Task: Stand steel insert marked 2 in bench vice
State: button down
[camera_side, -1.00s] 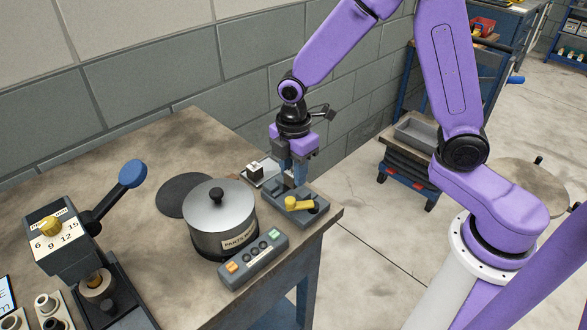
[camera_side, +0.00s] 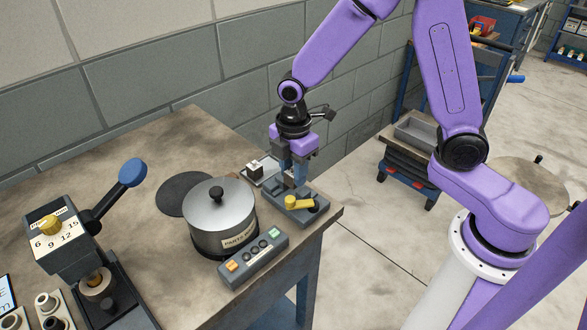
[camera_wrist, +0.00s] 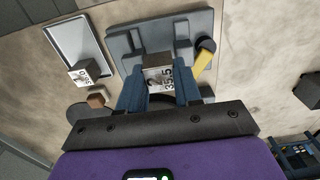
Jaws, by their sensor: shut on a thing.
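My gripper (camera_side: 293,182) is shut on a steel insert (camera_wrist: 158,74), whose pale top face with dark figures, seemingly a 2 above a longer number, shows between the blue fingers (camera_wrist: 158,92) in the wrist view. The grey bench vice (camera_side: 318,208) stands at the table corner, directly below the fingers. In the wrist view the vice (camera_wrist: 122,43) lies just beyond the insert, with its yellow lever (camera_wrist: 203,60) to the right. I cannot tell whether the insert touches the vice. Its lower part is hidden.
A light tray (camera_wrist: 70,38) lies left of the vice, with another marked block (camera_wrist: 83,73) at its near end. A lidded pot (camera_side: 222,222) and a button box (camera_side: 253,259) stand close to the vice. The table edge is near.

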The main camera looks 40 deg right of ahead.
jog(key=shift+f, duration=0.7)
dwell(3.1)
jog(key=shift+r, duration=0.3)
dwell(0.3)
dwell(0.4)
jog(key=shift+c, duration=1.4)
grip_release()
jog(key=shift+r, duration=3.7)
jog(key=shift+s, duration=0.1)
